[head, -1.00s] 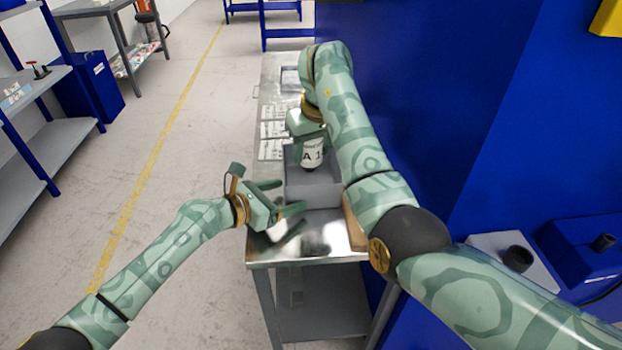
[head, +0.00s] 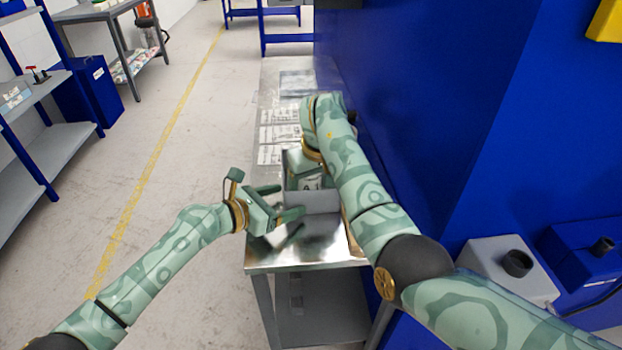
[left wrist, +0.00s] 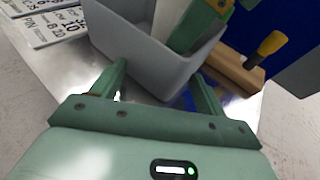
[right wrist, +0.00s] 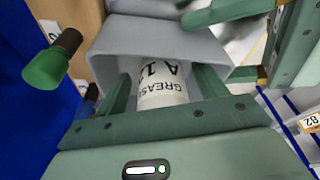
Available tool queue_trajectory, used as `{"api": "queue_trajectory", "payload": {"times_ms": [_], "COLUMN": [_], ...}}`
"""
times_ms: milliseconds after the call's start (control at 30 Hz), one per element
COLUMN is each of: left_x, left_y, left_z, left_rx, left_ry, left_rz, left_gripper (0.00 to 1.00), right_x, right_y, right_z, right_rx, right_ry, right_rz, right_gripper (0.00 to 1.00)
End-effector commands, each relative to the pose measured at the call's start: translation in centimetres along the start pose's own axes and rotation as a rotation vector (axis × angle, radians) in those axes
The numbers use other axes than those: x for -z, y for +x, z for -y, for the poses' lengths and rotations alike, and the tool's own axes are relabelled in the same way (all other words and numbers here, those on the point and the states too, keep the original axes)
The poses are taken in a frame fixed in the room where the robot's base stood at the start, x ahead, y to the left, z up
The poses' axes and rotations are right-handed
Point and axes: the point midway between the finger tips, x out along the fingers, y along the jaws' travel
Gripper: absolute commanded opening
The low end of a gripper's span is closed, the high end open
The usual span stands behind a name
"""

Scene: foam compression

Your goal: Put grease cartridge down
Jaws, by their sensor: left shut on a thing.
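The grease cartridge (right wrist: 163,84) is white with black "GREASE" and "A1" lettering. It is inside the grey bin (right wrist: 108,52); in the head view its lettered side (head: 311,184) shows just above the bin's front wall (head: 312,202), and its lower part is hidden. My right gripper (right wrist: 163,88) is down at the bin, its fingers on either side of the cartridge with gaps showing, so it looks open. My left gripper (head: 280,201) is shut on the bin at its left front; the bin wall (left wrist: 150,62) lies between its fingers in the left wrist view.
The bin stands on a shiny metal table (head: 290,252). Printed sheets (head: 277,133) lie behind it. A wooden block (left wrist: 236,74) and a yellow-handled tool (left wrist: 266,45) are beside it. A blue wall (head: 415,110) closes the right side.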

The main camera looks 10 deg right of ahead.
Motion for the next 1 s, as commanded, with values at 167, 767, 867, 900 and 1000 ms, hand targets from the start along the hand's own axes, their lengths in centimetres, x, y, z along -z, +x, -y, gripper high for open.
{"api": "queue_trajectory", "payload": {"times_ms": [167, 767, 867, 900, 1000], "left_x": [-0.3, -0.3, -0.3, -0.3, -0.3], "left_y": [0.3, 0.3, 0.3, 0.3, 0.3], "left_z": [0.6, 0.6, 0.6, 0.6, 0.6], "left_rx": [0.012, 0.012, 0.012, 0.012, 0.012], "left_ry": [0.002, 0.003, 0.003, 0.003, 0.003], "left_rz": [0.005, 0.005, 0.005, 0.005, 0.005], "left_gripper": [0.61, 0.61, 0.61, 0.61, 0.61], "right_x": [-0.1, 0.1, 0.1, 0.1, 0.1], "right_y": [0.1, -9.9, -11.3, -11.7, -12.2], "right_z": [0.0, -0.1, -0.1, -0.1, 0.0], "right_rx": [0.0, -0.002, -0.003, -0.003, -0.002], "right_ry": [0.0, 0.002, 0.0, 0.0, 0.0], "right_rz": [0.002, -0.003, 0.0, 0.0, 0.0], "right_gripper": [0.7, 0.7, 0.7, 0.7, 0.7]}}
